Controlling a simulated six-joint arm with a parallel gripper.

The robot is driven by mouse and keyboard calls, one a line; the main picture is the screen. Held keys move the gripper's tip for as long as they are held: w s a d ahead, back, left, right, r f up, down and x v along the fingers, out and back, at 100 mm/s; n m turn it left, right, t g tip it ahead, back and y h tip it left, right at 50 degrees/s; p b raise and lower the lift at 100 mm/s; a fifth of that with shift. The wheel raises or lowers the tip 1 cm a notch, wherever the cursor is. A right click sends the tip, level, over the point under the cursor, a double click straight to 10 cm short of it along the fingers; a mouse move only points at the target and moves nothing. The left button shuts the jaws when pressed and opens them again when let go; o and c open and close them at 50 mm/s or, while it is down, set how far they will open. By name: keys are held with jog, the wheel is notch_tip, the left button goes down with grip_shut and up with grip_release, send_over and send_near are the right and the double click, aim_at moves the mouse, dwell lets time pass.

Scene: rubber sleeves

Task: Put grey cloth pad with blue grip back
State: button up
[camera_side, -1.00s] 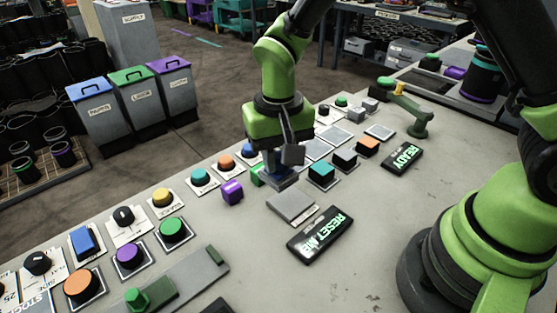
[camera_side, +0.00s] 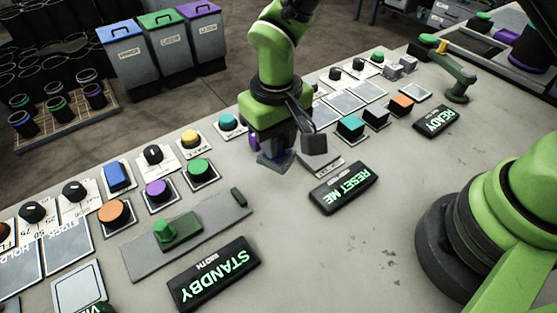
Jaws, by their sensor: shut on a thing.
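My gripper (camera_side: 276,149) points down over the left part of the grey bench, left of the RESET ME sign (camera_side: 343,187). It is shut on the grey cloth pad with the blue grip (camera_side: 275,163); the blue grip is mostly hidden between the jaws. The pad is low over the bench, and I cannot tell whether it touches. A pale flat plate (camera_side: 328,169) lies just right of the pad, partly hidden by a dark grey part of my wrist.
A purple block (camera_side: 252,139) is partly hidden behind my gripper. Buttons and knobs, such as a green button (camera_side: 199,168), line the bench to the left. A green slider panel (camera_side: 185,236) and the STANDBY sign (camera_side: 213,274) lie nearer.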

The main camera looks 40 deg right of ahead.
jog(key=shift+f, duration=2.65)
jog(key=o, duration=0.9)
jog(key=shift+f, duration=0.1)
notch_tip(320, 180, up, 12)
jog(key=shift+r, duration=0.2)
